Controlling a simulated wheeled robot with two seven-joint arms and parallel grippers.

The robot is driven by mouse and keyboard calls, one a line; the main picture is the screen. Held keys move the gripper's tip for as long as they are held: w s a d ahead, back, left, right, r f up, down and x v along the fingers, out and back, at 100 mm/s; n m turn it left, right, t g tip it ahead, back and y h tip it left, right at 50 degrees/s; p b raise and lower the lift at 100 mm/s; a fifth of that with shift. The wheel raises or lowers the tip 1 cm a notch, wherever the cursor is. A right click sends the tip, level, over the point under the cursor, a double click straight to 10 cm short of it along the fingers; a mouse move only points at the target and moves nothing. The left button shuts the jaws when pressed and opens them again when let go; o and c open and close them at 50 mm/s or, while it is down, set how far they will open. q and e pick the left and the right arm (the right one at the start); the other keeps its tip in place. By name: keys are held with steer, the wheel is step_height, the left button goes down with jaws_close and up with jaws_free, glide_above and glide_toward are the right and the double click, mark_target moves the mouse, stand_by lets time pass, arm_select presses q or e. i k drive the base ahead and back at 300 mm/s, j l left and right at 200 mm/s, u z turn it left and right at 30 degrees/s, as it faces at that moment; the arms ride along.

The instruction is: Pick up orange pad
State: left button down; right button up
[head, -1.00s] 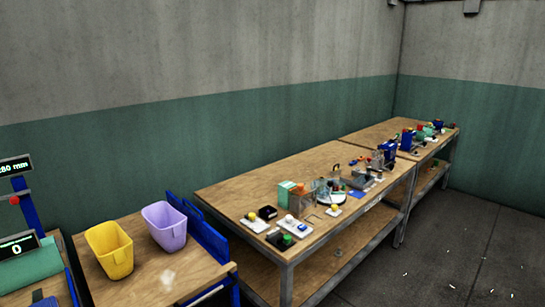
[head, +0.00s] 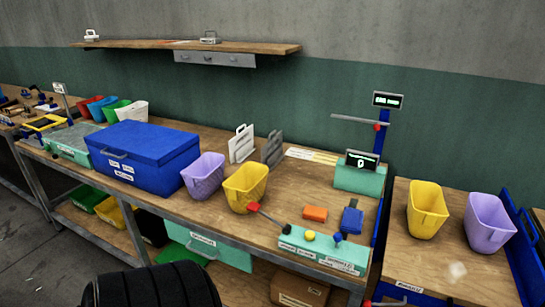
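An orange pad (head: 315,213), a small flat block, lies on the wooden bench (head: 290,225) in the head view. It sits left of a blue block (head: 351,220) and behind a mint control panel (head: 323,250) with a red-tipped lever, a yellow knob and a blue knob. Nothing covers the pad. Neither of my grippers is in view.
A yellow bin (head: 246,187) and a purple bin (head: 204,176) stand left of the pad, beside a large blue box (head: 143,156). A blue post with a display (head: 387,100) rises behind right. A side table (head: 425,255) holds another yellow bin (head: 427,210) and purple bin (head: 489,222).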

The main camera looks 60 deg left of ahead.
mark_target(319, 213)
steer(key=u, duration=1.5)
